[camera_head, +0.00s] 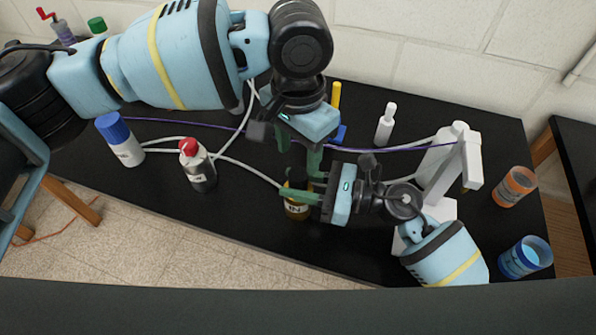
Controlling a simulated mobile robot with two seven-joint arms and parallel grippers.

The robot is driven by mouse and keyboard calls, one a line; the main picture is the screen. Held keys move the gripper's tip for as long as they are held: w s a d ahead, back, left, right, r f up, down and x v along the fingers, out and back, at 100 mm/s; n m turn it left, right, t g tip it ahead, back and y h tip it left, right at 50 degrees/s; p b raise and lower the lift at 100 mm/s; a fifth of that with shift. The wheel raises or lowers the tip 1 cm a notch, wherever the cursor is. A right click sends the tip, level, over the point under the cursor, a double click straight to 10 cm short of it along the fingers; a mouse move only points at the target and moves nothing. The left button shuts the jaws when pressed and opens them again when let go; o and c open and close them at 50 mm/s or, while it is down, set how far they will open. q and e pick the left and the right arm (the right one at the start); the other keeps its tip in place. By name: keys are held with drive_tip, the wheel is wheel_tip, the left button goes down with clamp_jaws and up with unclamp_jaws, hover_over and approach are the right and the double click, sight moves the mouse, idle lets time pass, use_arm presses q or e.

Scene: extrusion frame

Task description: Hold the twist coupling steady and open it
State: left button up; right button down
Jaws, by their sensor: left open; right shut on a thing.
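An amber cylindrical part with a dark label reading "IN" (297,211) shows below my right gripper's fingers, near the middle of the table. It appears to be the twist coupling, but the fingers hide its upper part. My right gripper (298,190) comes in from the right and is shut on it. My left gripper (298,160) is above, pointing down, with its green fingers apart and nothing seen between them. Its fingertips are close to the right gripper's fingers; I cannot tell whether they touch. A grey hose (250,172) runs from the left to this spot.
A white bottle with blue cap (127,150) and one with red cap (200,176) stand left on the black table (240,230). A white stand (438,170), orange jar (514,187) and blue jar (528,262) are right. A purple cable (205,126) crosses behind.

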sight(298, 174)
use_arm(q)
drive_tip(key=m, duration=1)
drive_tip(key=shift+m, duration=0.3)
drive_tip(key=m, duration=0.4)
drive_tip(key=shift+m, duration=0.4)
drive_tip(key=m, duration=1.5)
drive_tip(key=shift+f, duration=4)
drive_tip(key=shift+c, duration=0.2)
